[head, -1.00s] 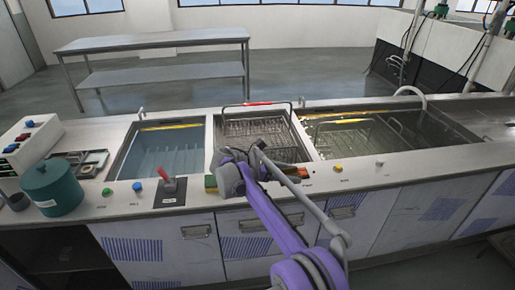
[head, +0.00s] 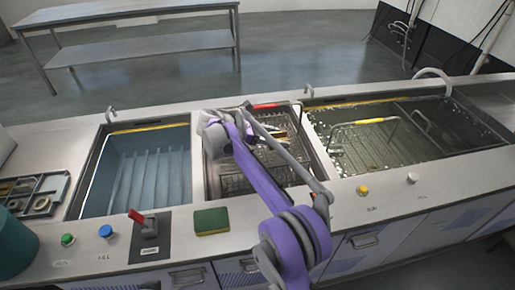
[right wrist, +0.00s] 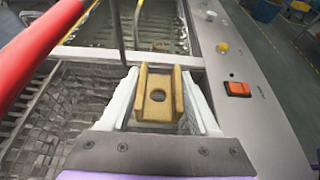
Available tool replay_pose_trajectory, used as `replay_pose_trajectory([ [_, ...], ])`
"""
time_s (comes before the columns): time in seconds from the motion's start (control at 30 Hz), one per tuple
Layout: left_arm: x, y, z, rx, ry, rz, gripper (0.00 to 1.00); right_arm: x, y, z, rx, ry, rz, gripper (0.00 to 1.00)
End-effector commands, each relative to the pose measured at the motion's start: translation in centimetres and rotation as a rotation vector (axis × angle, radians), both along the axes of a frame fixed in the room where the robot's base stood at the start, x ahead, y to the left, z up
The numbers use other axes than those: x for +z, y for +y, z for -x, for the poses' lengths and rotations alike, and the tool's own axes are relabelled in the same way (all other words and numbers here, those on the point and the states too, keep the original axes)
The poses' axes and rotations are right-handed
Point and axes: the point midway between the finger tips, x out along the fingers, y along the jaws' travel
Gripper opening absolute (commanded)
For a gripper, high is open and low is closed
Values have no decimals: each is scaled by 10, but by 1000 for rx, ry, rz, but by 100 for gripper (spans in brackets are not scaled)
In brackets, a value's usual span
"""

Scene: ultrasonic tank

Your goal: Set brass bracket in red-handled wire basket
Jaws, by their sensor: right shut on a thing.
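The brass bracket (right wrist: 157,97), a small channel-shaped piece with a round hole, is between the white fingers of my right gripper (right wrist: 160,90), which is shut on it. The red-handled wire basket (head: 228,182) sits in the middle tank. Its red handle (head: 265,106) is at the far side in the head view, and crosses the upper left of the right wrist view (right wrist: 40,45). In the head view my right gripper (head: 218,135) is over this basket; its fingertips are hidden. The bracket appears above the wire mesh. My left gripper is not in view.
A blue-tinted tank (head: 150,165) is at left. A right tank (head: 400,145) holds a yellow-handled basket (head: 360,122). A sponge (head: 211,222), a red lever switch (head: 146,228) and buttons line the counter front. A parts tray (head: 40,192) is at far left.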

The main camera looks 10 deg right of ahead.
Motion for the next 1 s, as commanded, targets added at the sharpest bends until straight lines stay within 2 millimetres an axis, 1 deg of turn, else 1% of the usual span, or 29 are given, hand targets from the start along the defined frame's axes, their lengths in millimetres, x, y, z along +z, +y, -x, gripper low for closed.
replay_pose_trajectory([
  [0.07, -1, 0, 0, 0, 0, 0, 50, -9, 0, 0, 0, 0, 1, 0],
  [0.2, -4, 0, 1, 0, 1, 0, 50, -35, 0, 0, 0, 0, 1, 0],
  [0.3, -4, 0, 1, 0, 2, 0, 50, -51, 0, 0, 0, 0, 1, 0],
  [0.57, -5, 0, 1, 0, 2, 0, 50, -71, 0, 0, 0, 0, 1, 0],
  [0.73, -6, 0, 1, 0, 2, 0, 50, -95, 0, 0, 0, 0, 1, 0],
  [0.8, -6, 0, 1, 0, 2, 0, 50, -99, 0, 0, 0, 0, 1, 0],
  [1.0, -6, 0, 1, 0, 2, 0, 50, -98, 0, 0, 0, 0, 1, 0],
])
